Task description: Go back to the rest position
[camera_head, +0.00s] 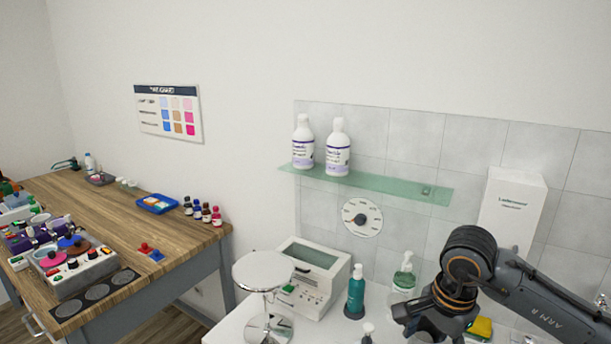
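My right arm comes in from the lower right, marked "ARM R". Its dark gripper (420,318) hangs low over the white counter, in front of a clear pump bottle with green liquid (404,279). The fingers are small and dark, and I cannot tell whether they are open or shut. A yellow and green sponge-like item (481,327) shows just right of the gripper; I cannot tell whether they touch. My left gripper is not in view.
The white counter (232,328) holds a round chrome stand (264,273), a white box device (318,277) and a teal bottle (355,293). A glass shelf (390,188) bears two white bottles. A white dispenser (511,212) is behind my arm. A cluttered wooden table (125,215) stands left.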

